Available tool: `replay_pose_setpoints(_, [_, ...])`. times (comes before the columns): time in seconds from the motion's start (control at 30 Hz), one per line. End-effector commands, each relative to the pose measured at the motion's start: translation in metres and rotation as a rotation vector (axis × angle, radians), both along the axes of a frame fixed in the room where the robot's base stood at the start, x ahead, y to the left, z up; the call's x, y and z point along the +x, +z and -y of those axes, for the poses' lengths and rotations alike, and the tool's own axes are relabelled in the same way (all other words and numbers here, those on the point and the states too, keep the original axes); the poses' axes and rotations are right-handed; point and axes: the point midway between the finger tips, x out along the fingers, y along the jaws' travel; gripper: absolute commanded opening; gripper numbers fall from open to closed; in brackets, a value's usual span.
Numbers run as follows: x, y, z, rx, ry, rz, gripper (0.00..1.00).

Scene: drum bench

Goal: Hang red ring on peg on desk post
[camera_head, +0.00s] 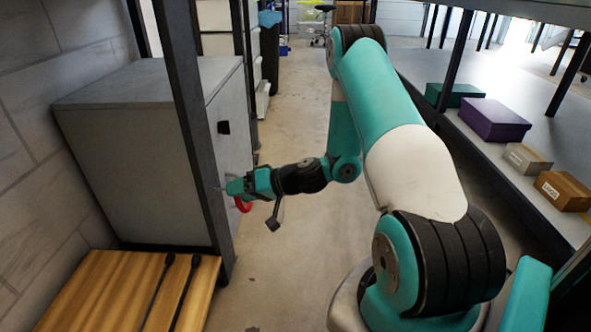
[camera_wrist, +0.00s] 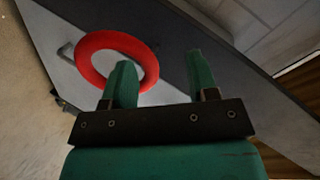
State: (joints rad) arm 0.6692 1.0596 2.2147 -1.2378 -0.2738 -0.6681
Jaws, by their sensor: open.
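The red ring (camera_head: 243,205) shows just below my gripper (camera_head: 227,187) in the head view, beside the dark desk post (camera_head: 188,110). In the wrist view the red ring (camera_wrist: 112,40) is large at the upper left. My gripper (camera_wrist: 160,62) has its two green fingers spread apart. The left finger overlaps the ring's lower right part; whether it passes through the ring is unclear. A small bent metal piece (camera_wrist: 66,50), perhaps the peg, shows at the ring's left edge. I cannot tell whether the ring rests on it.
A grey cabinet (camera_head: 150,150) stands behind the post. A wooden desk top (camera_head: 105,275) with two dark sticks (camera_head: 172,290) is at the lower left. On the right, a shelf holds a purple box (camera_head: 492,120) and other boxes. The floor between is mostly clear.

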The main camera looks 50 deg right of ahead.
Motion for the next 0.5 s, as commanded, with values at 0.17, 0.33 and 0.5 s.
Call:
replay_pose_setpoints(0.17, [-0.040, 0.027, 0.040, 0.005, -0.040, 0.011, 0.53])
replay_pose_setpoints(0.33, [-0.073, 0.043, 0.063, 0.005, -0.046, 0.021, 0.53])
replay_pose_setpoints(0.5, [-0.097, 0.054, 0.079, 0.004, -0.047, 0.028, 0.53])
